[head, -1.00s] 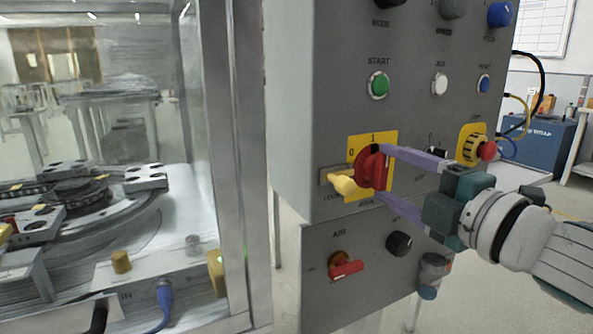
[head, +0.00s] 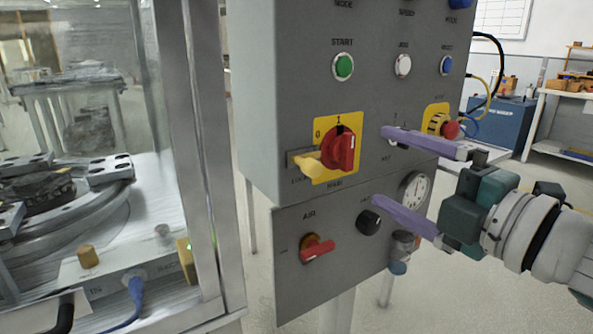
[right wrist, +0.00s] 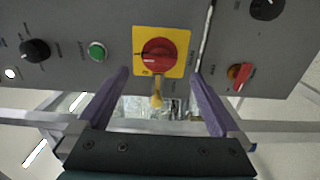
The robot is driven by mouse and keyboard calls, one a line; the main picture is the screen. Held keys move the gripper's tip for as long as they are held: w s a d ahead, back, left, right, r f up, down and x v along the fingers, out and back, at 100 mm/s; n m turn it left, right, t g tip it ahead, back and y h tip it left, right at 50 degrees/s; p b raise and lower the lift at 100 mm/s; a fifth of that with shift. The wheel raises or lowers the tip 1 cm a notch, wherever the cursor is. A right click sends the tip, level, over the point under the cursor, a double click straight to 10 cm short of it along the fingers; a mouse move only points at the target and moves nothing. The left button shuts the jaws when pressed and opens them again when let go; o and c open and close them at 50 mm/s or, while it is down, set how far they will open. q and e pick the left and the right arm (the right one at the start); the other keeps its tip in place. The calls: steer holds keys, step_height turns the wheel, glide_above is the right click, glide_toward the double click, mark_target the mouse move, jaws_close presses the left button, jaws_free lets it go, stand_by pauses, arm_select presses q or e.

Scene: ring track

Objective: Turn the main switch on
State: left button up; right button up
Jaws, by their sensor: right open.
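The main switch (head: 341,148) is a red rotary handle on a yellow plate (head: 320,130) marked 0 at the left and 1 at the top. Its raised grip looks roughly upright, in line with the 1. It also shows in the right wrist view (right wrist: 159,54), centred beyond the fingers, with its grip lying across the picture. My right gripper (head: 379,166) is open and empty, to the right of the switch and apart from it, its two purple fingers pointing at the panel. My left gripper is not in view.
A yellow piece (head: 308,163) sticks out beside the plate's left edge. The green START button (head: 343,66) is above, the red AIR switch (head: 318,250) below, and the red emergency button (head: 450,130) right. A glass-walled machine (head: 110,120) stands left.

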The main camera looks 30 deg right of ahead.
steer(key=s, duration=0.3)
steer(key=shift+s+d, duration=0.15)
steer(key=shift+s, duration=0.2)
